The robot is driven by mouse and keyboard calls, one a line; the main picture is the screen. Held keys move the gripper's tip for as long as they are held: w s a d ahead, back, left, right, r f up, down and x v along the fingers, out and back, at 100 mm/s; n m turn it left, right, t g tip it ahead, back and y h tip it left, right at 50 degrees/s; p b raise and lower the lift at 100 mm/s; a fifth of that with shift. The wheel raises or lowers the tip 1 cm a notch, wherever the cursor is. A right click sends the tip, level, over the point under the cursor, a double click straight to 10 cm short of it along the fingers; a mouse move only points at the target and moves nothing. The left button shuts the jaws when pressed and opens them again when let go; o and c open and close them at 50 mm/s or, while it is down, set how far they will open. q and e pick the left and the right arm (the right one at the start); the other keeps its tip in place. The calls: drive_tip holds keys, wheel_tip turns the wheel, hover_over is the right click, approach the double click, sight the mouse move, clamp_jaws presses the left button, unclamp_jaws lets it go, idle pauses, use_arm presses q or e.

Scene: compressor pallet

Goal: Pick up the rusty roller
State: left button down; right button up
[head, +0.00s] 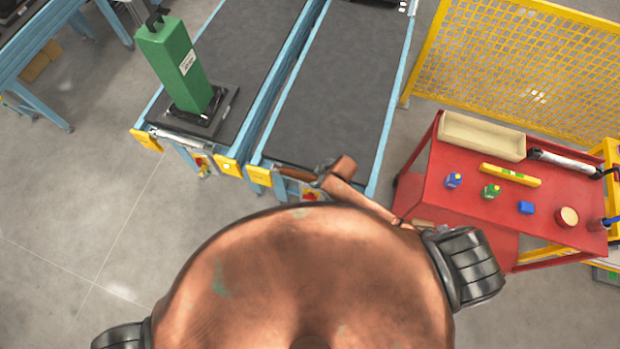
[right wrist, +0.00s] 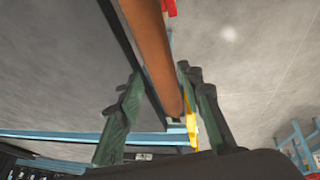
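The rusty roller (head: 296,173) is a brown bar across the near end of the right-hand conveyor (head: 335,85). My right gripper (head: 321,171) is at the right end of this roller, at the end of my copper-coloured arm. In the right wrist view the rusty roller (right wrist: 152,55) runs lengthwise between the two green fingers of my right gripper (right wrist: 160,85). The fingers are apart, with a gap visible on the left side of the roller. Contact on the right side is hard to tell. My left gripper is not in view.
A silvery roller (head: 178,138) lies at the end of the left conveyor, which carries a green column (head: 178,65). A red cart (head: 440,180) with bottles, a beige tray (head: 482,136) and a yellow level stands at right. A yellow mesh fence (head: 500,65) is behind it.

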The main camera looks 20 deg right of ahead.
sight(312, 178)
drive_tip(key=shift+p+x, duration=0.3)
drive_tip(key=shift+x, duration=2.4)
clamp_jaws()
drive_tip(key=shift+w+a+r, duration=0.1)
